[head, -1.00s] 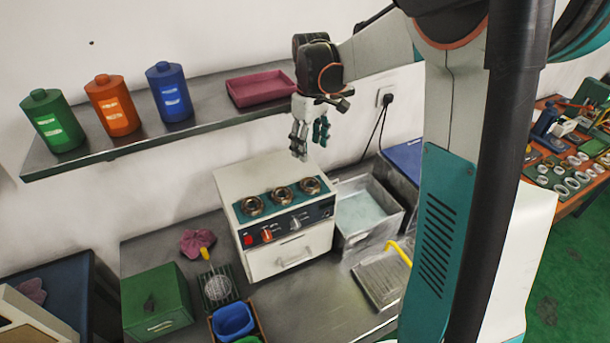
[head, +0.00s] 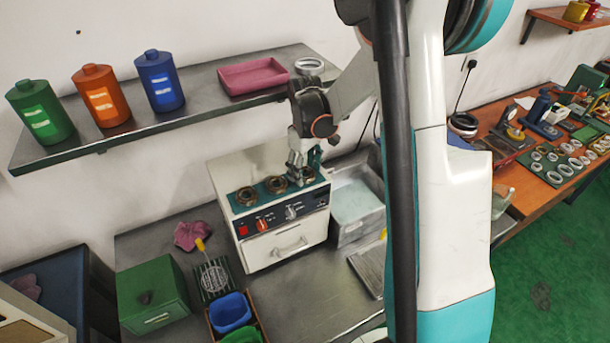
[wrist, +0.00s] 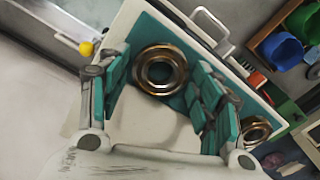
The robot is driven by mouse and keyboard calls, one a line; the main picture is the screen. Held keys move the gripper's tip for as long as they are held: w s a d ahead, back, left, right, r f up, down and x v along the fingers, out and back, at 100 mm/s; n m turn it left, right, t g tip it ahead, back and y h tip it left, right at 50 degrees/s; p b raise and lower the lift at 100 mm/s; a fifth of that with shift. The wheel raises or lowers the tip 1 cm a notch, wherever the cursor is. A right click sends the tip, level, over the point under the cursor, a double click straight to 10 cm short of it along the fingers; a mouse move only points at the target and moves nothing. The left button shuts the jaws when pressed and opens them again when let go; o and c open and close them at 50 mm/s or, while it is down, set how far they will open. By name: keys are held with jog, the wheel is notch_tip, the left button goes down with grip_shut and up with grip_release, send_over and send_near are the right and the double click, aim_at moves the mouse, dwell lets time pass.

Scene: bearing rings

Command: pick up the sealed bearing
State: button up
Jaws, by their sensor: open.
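Three bronze bearing rings sit in a row on the teal top of a white machine (head: 285,240): a left one (head: 246,196), a middle one (head: 275,185) and a right one (head: 306,174) partly covered by my gripper. I cannot tell from their look which is sealed. My gripper (head: 298,178) points down just above the right ring. In the wrist view its open fingers (wrist: 162,88) stand to either side of one ring (wrist: 160,88), with nothing held. Another ring (wrist: 255,132) shows beyond the right finger, which may hide the third.
A sink (head: 358,205) adjoins the machine on the right. A shelf (head: 205,110) above holds three bottles, a pink tray (head: 253,76) and a silver ring (head: 309,66). A green box (head: 152,293) and blue bin (head: 231,312) stand at the front left. More rings lie on the right-hand bench.

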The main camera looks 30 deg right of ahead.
jog(key=shift+f, duration=0.1)
jog(key=c, duration=0.8)
